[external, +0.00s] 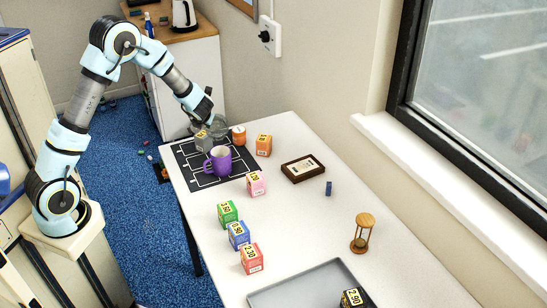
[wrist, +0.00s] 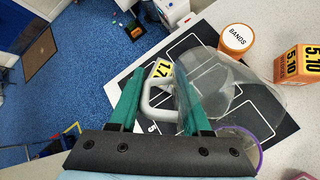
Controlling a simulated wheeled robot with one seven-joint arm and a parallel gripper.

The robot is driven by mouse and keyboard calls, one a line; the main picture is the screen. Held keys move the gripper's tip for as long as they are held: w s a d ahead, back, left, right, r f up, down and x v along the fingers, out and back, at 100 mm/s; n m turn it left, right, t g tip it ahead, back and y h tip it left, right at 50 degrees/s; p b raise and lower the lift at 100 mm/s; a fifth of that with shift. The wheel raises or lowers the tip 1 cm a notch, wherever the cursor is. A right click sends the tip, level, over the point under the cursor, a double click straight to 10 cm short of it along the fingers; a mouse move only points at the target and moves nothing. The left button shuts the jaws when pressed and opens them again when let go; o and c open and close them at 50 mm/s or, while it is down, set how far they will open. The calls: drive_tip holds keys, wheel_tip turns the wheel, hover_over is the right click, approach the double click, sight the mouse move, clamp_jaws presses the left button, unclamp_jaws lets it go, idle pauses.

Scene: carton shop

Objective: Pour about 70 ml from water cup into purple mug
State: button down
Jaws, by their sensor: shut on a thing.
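The water cup (wrist: 232,88) is clear and see-through, with a pale handle (wrist: 147,104). My gripper (wrist: 158,80) has its green fingers around the handle side of the cup and is shut on it. The cup shows faintly in the external view (external: 219,127), beside my gripper (external: 206,116) at the back of the table. Its water level and exact tilt are hard to tell. The purple mug (external: 217,162) stands upright on the black mat, nearer than the cup. In the wrist view, only part of the mug's rim (wrist: 257,157) shows, behind the clear cup.
The black mat (external: 187,156) has white lines. A grey price box (external: 203,142), an orange tub (external: 239,136), an orange box (external: 264,145) and a pink box (external: 256,184) stand close around. A framed sign (external: 303,169) lies to the right.

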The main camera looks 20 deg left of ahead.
drive_tip(key=shift+f, duration=0.15)
drive_tip(key=shift+w+a+g+p, duration=0.15)
drive_tip(key=shift+g+p, duration=0.25)
drive_tip(key=shift+p, duration=1)
drive_tip(key=shift+w+f+h+p, duration=0.15)
drive_tip(key=shift+h+p, duration=0.25)
drive_tip(key=shift+p, duration=0.7)
drive_tip(key=p, duration=0.1)
drive_tip(key=g+p, duration=0.1)
drive_tip(key=p, duration=0.1)
drive_tip(key=shift+w+a+h, duration=0.2)
drive_tip(key=shift+w+h, duration=0.05)
drive_tip(key=shift+h, duration=0.05)
drive_tip(key=shift+w+a+f+g, duration=0.2)
drive_tip(key=shift+w+f+g, duration=0.05)
drive_tip(key=shift+f+g, duration=0.1)
drive_tip(key=shift+w+a+g+h, duration=0.35)
drive_tip(key=shift+w+g+h, duration=0.25)
drive_tip(key=shift+g, duration=0.25)
drive_tip(key=shift+w+a+g+h, duration=0.3)
drive_tip(key=shift+w+g+h, duration=0.3)
drive_tip(key=shift+g, duration=0.2)
drive_tip(key=shift+w+a+f+g+h, duration=0.2)
drive_tip(key=shift+w+f+g+h, duration=0.15)
drive_tip(key=shift+f+g+h, duration=0.35)
